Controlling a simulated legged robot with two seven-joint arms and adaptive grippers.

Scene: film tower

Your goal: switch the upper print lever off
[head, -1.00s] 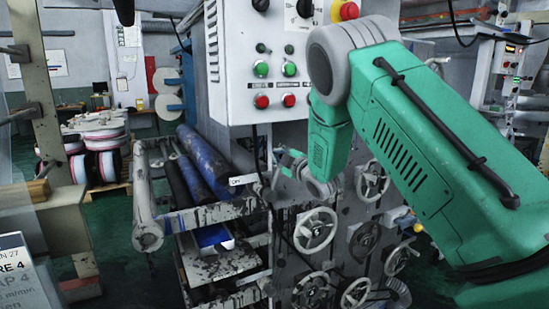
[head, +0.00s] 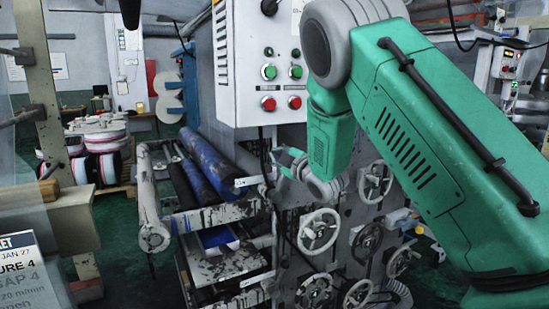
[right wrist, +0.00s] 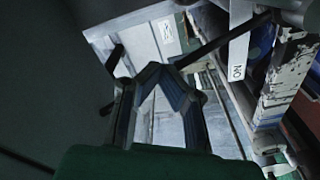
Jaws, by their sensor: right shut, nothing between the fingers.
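My right gripper (head: 281,157) is at the front of the machine, below the grey control box and beside the rollers. In the right wrist view its dark fingers (right wrist: 162,74) are shut, with nothing between them. A thin dark lever (right wrist: 222,40) slants across the top of that view, its lower end close by the fingertips; I cannot tell whether they touch. The lever is not clear in the head view. My left gripper is out of view.
The control box (head: 240,62) with green and red buttons hangs just above my right gripper. Blue rollers (head: 206,163) lie to its left. Several handwheels (head: 319,231) stick out below and to the right. A sign (head: 25,275) stands at the lower left.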

